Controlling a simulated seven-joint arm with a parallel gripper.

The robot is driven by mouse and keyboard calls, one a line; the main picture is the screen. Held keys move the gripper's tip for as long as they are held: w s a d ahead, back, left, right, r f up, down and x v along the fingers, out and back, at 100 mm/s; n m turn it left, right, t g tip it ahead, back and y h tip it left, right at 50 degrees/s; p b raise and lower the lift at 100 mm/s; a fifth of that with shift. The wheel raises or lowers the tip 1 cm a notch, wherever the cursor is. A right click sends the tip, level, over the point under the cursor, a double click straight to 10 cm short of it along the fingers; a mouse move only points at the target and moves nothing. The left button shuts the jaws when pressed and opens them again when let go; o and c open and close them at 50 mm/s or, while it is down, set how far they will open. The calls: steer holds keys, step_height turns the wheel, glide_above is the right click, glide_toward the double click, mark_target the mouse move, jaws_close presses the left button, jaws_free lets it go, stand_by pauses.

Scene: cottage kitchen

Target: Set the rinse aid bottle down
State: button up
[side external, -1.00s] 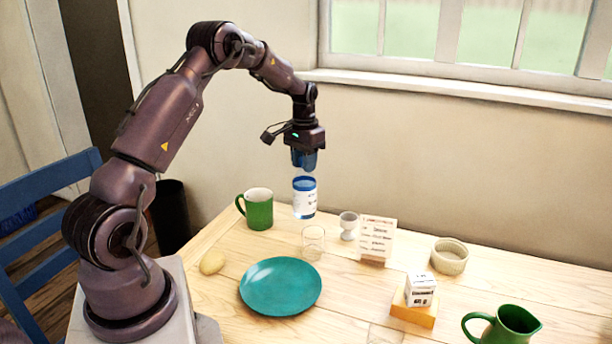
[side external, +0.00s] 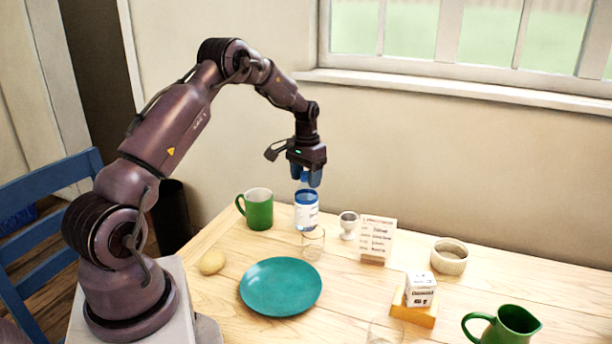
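The rinse aid bottle (side external: 306,212) is clear and blue with a white label. It is upright, directly below my gripper (side external: 306,178), between the green mug and the white egg cup. My gripper points down, with its blue fingers on either side of the bottle's narrow pale top. It appears shut on that top. The bottle's base is at about table level, partly behind the rim of a clear glass (side external: 313,245). I cannot tell whether the base touches the table (side external: 215,325).
Close by are the green mug (side external: 258,210), egg cup (side external: 348,226) and a printed card (side external: 377,240). A teal plate (side external: 281,288) and a potato-like item (side external: 212,262) lie in front.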

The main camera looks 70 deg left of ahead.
step_height(320, 180, up, 12)
steer(key=d+r+m, duration=0.1)
steer(key=d+r, duration=0.6)
steer(key=d, duration=0.1)
steer(key=s+d+r+m+t+y, duration=0.1)
steer(key=s+d+r+t, duration=0.35)
steer(key=d, duration=0.75)
steer(key=s+d+f+m, duration=0.1)
steer(key=s+d, duration=0.5)
steer(key=s, duration=0.2)
steer(key=s+d+f+m+t+h, duration=0.1)
steer(key=s+d, duration=0.4)
steer(key=s, duration=0.3)
steer(key=shift+d+m, duration=0.3)
steer(key=shift+d, duration=0.1)
